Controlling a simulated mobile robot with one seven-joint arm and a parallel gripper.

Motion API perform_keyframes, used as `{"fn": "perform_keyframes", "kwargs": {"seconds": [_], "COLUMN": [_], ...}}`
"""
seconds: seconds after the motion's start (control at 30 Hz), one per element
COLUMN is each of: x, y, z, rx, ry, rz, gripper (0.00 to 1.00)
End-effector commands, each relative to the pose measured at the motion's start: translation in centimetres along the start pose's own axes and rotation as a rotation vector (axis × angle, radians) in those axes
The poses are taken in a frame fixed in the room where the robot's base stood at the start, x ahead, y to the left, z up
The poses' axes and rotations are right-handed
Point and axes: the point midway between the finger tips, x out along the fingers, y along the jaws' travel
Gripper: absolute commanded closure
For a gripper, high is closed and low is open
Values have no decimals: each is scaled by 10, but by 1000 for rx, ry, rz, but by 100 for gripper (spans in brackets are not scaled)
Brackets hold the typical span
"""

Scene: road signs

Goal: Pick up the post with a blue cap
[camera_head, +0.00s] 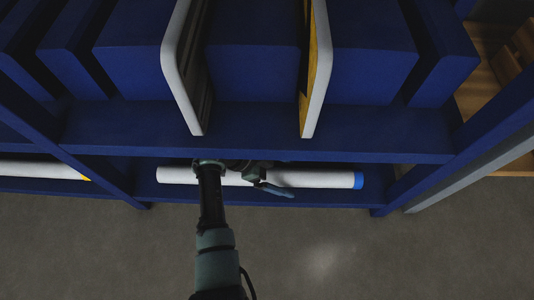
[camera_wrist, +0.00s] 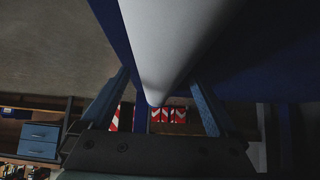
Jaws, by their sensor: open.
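The white post with a blue cap (camera_head: 325,179) lies on its side along the lower blue shelf in the head view, its blue cap at the right end. My gripper (camera_head: 275,178) is at the middle of this post and hides part of it. In the wrist view the white post (camera_wrist: 165,40) runs lengthwise between the two spread fingers of my gripper (camera_wrist: 160,82). The fingers are open, one on each side of the post in that picture. I cannot tell whether either finger touches it. The blue cap does not show in the wrist view.
Another white post (camera_head: 40,170) with a yellow end lies at the left on the lower shelf. The blue upper shelf (camera_head: 260,133) overhangs, holding two upright panels (camera_head: 186,70) (camera_head: 316,70). Blue uprights (camera_head: 450,160) flank the bay. The grey floor in front is clear.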

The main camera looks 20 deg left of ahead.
Motion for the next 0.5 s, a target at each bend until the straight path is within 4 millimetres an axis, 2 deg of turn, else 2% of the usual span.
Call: {"fn": "perform_keyframes", "kwargs": {"seconds": [0.1,0.37,0.5], "x": [15,31,46], "y": [0,0,1], "z": [-16,-31,-46], "rx": [4,-1,1], "ry": [-1,1,1], "rz": [2,0,2], "gripper": [5,5,5]}}
